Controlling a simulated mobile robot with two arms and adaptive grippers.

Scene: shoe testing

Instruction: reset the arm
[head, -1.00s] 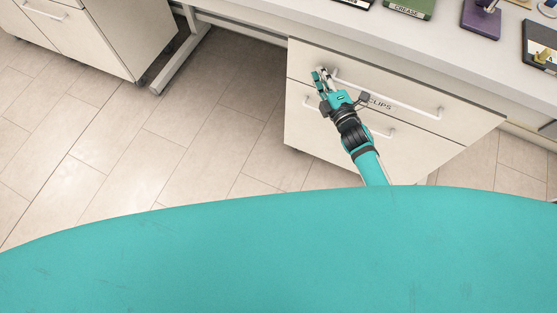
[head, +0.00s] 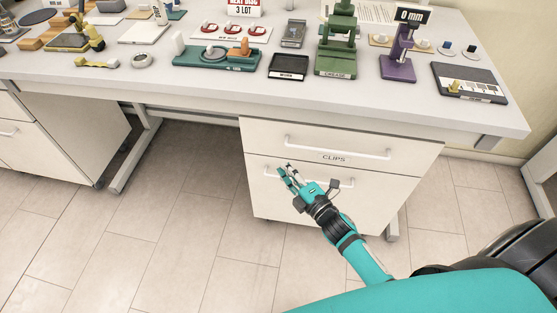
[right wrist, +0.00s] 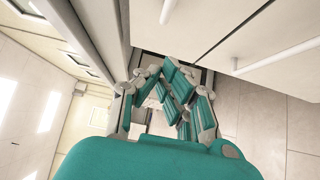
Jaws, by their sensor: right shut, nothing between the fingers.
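My right gripper (head: 286,171) is in front of the lower drawer (head: 330,195) of the cabinet under the table. It is shut and empty, with its fingers pointing up and left in the head view. In the right wrist view, its teal fingers (right wrist: 178,92) are close together with nothing between them. The upper drawer (head: 258,143), labelled CLIPS, looks closed. Its white handle (head: 335,148) is above the gripper, apart from it. My left gripper is not in view.
The table (head: 200,88) carries a green press (head: 338,45), a purple gauge stand (head: 399,55), a teal tray (head: 200,58) and a dark WORK tray (head: 288,66). A second cabinet (head: 60,130) stands at left. Open floor (head: 180,200) lies between the cabinets.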

